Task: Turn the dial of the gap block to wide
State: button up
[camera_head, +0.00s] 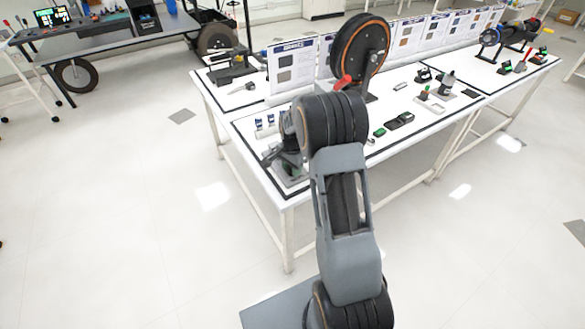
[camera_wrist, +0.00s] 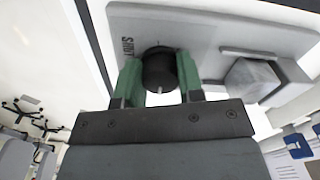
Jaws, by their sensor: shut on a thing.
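The gap block is a grey plate (camera_wrist: 215,30) with a raised grey block (camera_wrist: 252,80) on its right in the wrist view. Its dial (camera_wrist: 160,68) is a round black knob with a pale mark on its lower edge in the picture.
The white table (camera_head: 262,197) carries small blue-marked pieces (camera_head: 264,122) behind the plate. A large black wheel (camera_head: 360,48) stands farther back. Sign boards (camera_head: 291,66) line the middle of the table. The floor on the left is open.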

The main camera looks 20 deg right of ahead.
jog(key=m, duration=0.4)
jog(key=shift+m, duration=0.3)
jog(key=m, duration=0.4)
jog(key=shift+w+m, duration=0.1)
jog(key=shift+m, duration=0.3)
jog(key=o, duration=0.9)
notch_tip(320, 180, up, 14)
jog(key=shift+f, duration=0.1)
dwell(0.3)
dwell(0.4)
